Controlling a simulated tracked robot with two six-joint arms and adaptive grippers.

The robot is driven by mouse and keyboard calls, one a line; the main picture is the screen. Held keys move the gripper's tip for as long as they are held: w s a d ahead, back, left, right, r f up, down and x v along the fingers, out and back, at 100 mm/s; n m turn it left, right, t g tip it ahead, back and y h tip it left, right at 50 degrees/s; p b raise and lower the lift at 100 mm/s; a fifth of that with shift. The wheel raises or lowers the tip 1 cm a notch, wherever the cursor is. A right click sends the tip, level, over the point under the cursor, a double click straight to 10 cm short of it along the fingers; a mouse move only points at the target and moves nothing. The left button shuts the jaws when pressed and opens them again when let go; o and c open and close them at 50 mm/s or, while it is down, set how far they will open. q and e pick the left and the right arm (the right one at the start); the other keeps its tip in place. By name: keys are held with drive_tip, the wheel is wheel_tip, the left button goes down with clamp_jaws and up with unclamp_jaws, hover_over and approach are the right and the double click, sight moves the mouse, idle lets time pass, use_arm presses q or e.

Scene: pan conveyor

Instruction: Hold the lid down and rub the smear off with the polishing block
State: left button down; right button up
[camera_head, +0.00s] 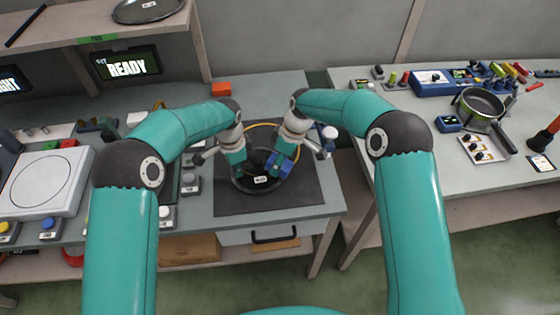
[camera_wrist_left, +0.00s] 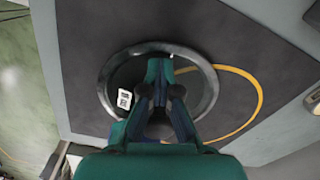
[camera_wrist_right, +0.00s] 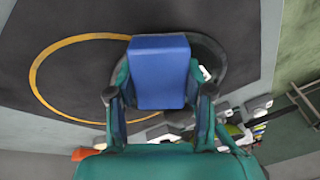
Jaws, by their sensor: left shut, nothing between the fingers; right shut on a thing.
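A dark round lid (camera_head: 246,184) with a lighter rim and a small white label lies on the dark mat (camera_head: 310,190). It also shows in the left wrist view (camera_wrist_left: 206,100) and partly in the right wrist view (camera_wrist_right: 211,52). My left gripper (camera_head: 243,172) is shut and empty, its fingertips over the lid; I cannot tell whether they press on it. My right gripper (camera_head: 281,168) is shut on the blue polishing block (camera_head: 284,162), which is over the lid's right part. The block (camera_wrist_right: 160,70) hides much of the lid in the right wrist view. I cannot make out the smear.
A yellow ring (camera_wrist_left: 258,92) is marked on the mat, partly beyond the lid. An orange block (camera_head: 221,89) lies at the back of the table. A drawer handle (camera_head: 274,236) is at the front. A pan (camera_head: 480,104) stands on the right table.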

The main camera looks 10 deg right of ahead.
drive_tip(key=shift+f, duration=0.1)
drive_tip(key=shift+w+a, duration=0.2)
drive_tip(key=shift+w, duration=1.8)
drive_tip(key=shift+s+d+f, duration=0.1)
drive_tip(key=shift+s+f, duration=0.05)
drive_tip(key=shift+s, duration=0.9)
drive_tip(key=shift+s+f, duration=0.15)
drive_tip(key=shift+s, duration=1)
drive_tip(key=shift+c, duration=0.5)
drive_tip(key=shift+v, duration=3.1)
